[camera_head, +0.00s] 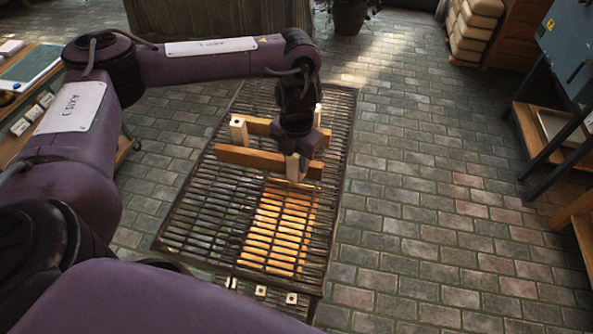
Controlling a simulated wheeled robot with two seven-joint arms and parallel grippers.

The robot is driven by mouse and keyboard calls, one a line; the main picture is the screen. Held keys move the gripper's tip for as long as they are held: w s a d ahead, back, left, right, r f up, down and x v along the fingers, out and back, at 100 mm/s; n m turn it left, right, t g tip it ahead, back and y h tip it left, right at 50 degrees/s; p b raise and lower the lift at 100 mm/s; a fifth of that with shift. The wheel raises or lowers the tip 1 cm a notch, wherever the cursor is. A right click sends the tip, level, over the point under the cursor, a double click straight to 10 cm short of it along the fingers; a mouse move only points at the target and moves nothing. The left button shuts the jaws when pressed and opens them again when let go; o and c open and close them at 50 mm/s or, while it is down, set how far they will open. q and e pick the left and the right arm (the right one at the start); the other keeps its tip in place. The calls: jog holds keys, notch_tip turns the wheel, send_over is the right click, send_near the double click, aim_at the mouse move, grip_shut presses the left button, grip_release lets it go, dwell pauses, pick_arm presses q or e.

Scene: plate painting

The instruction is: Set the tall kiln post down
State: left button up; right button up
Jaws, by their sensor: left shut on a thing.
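My left gripper (296,158) reaches down over the slatted metal rack (205,215) and is shut on a pale upright post (292,168), which looks like the tall kiln post. The gripper hides part of the post, and I cannot tell whether its foot touches the rack. The post is beside the near brown bar (245,159). Another pale post (238,130) stands at the left of the rack, and one more (318,114) shows at the back right, partly behind my wrist. My right gripper is not in view.
A second brown bar (259,126) lies behind the near one. The rack's front half is bare, with a warm glowing patch (275,230). A bench (22,120) stands left; a dark-legged stand (545,165) stands right.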

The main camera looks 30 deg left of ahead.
aim_at(297, 171)
pick_arm(q)
jog(key=shift+f, duration=0.15)
notch_tip(297, 171, down, 4)
jog(key=shift+r+p, duration=0.25)
jog(key=shift+p, duration=0.2)
jog(key=shift+f, duration=0.4)
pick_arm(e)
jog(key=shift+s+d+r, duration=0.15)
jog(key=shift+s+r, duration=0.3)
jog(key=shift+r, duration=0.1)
pick_arm(q)
jog(key=shift+f, duration=0.1)
jog(key=o, duration=1.1)
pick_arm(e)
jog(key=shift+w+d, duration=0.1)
